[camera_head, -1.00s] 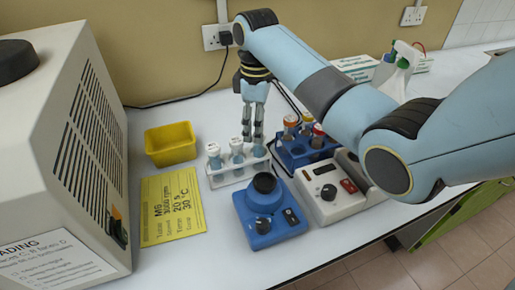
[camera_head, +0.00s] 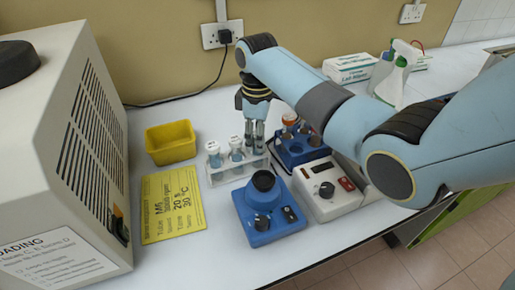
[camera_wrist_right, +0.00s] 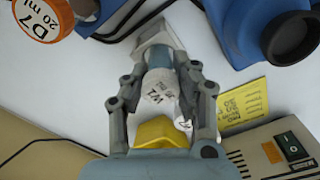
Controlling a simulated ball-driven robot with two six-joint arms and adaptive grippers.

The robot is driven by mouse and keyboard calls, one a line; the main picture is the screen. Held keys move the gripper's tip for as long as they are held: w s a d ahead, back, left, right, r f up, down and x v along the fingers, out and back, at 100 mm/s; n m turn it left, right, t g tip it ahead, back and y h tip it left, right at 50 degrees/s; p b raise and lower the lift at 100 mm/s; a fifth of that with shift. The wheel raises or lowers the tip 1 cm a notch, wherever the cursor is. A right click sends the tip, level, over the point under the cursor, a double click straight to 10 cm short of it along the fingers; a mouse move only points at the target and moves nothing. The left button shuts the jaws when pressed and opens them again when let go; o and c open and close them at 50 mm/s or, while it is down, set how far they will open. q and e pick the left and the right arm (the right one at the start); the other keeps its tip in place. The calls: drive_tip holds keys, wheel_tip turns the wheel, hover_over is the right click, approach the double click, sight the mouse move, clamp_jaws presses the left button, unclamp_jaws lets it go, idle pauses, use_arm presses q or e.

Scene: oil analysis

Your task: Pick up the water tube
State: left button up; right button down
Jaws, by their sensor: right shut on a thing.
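A white rack (camera_head: 222,178) stands on the bench and holds several white-capped tubes. Two of them, a left tube (camera_head: 213,155) and a middle tube (camera_head: 236,150), show clear of my gripper. My right gripper (camera_head: 255,140) reaches down at the rack's right end and hides most of the tube there. In the right wrist view, my right gripper (camera_wrist_right: 163,100) is shut on a tube with a white cap (camera_wrist_right: 158,90) marked W1, the water tube. The tube still appears to be at the rack. My left gripper is not in view.
A blue rack (camera_head: 298,154) with orange-capped tubes stands close on the right. A blue mixer (camera_head: 262,210) and a white device (camera_head: 330,195) stand in front. A yellow bin (camera_head: 170,143), yellow card (camera_head: 172,205) and large vented machine (camera_head: 70,150) lie left.

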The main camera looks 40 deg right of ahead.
wheel_tip(320, 180, up, 10)
drive_tip(key=shift+r+b, duration=0.1)
drive_tip(key=shift+b, duration=0.3)
idle(1.0)
